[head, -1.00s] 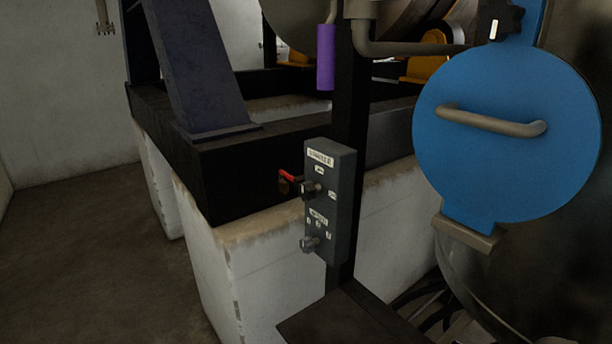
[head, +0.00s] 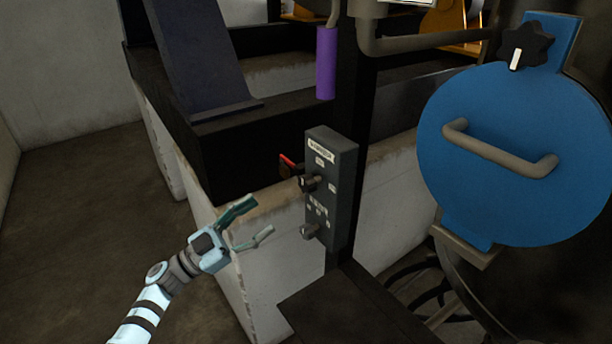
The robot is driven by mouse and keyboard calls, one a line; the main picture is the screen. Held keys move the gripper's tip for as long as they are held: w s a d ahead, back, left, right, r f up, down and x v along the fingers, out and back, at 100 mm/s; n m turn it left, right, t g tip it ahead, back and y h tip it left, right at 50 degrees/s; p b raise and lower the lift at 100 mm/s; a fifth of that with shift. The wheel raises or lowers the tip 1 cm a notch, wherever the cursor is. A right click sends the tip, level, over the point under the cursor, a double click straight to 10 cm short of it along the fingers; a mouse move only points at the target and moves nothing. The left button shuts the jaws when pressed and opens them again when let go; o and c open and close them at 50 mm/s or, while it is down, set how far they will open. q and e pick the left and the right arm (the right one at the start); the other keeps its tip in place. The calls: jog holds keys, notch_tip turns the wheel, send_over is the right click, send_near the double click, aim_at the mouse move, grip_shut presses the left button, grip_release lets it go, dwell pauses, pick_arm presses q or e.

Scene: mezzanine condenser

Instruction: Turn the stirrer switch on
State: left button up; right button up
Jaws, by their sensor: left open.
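A dark grey control box (head: 343,190) is fixed to a black post. It carries an upper rotary knob (head: 310,183) and a lower rotary knob (head: 310,231), each with small labels around it. The label text is too small to read, so I cannot tell which knob is the stirrer switch. My left gripper (head: 255,222) is open and empty, left of the box at about the lower knob's height, apart from it. My right gripper is not in view.
A red-handled valve (head: 288,165) sits just left of the upper knob. A blue round hatch (head: 512,150) with a bar handle stands at the right. A purple grip (head: 326,64) hangs above the box. A white plinth (head: 385,205) is behind; floor at left is clear.

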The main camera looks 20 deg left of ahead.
aim_at(303, 186)
pick_arm(q)
jog(key=p+x, duration=0.1)
jog(key=x, duration=1.2)
jog(key=shift+w+d+f, duration=0.15)
jog(key=shift+w, duration=0.1)
jog(key=c, duration=1.2)
jog(key=shift+o, duration=0.2)
